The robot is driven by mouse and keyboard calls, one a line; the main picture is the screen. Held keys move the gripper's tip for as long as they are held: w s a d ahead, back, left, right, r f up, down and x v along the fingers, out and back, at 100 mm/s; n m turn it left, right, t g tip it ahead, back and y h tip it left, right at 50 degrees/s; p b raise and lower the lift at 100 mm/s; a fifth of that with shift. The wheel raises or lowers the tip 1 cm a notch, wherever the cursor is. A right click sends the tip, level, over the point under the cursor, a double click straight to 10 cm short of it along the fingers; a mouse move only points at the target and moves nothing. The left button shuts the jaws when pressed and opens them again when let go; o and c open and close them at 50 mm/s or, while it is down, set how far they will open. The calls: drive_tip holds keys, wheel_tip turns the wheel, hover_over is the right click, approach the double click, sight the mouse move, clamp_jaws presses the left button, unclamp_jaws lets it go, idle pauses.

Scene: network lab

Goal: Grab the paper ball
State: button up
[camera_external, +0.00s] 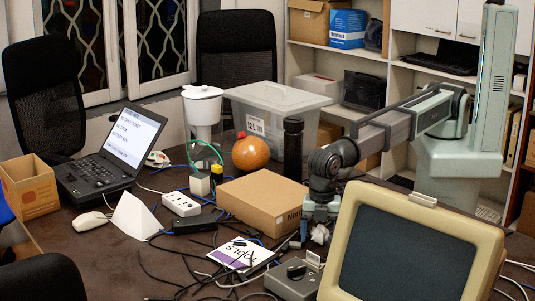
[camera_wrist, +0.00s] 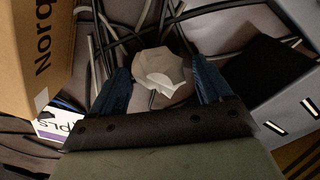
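The paper ball (camera_wrist: 162,72) is a crumpled white lump. In the wrist view it lies in the gap between the two blue fingers of my gripper (camera_wrist: 161,78), with dark space showing on both sides of it. The fingers are spread apart and hold nothing. In the external view my gripper (camera_external: 320,215) points down beside the cardboard box, and the paper ball (camera_external: 320,234) shows as a small white patch just under it. I cannot tell how far the fingers reach down around the ball.
A cardboard box (camera_external: 268,197) stands close on the left, also in the wrist view (camera_wrist: 38,55). A grey device (camera_external: 292,284) and the cream monitor (camera_external: 415,250) are close in front and right. Loose cables and a paper sign (camera_external: 240,256) lie nearby.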

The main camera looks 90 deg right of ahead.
drive_tip(key=c, duration=0.9)
drive_tip(key=shift+c, duration=0.2)
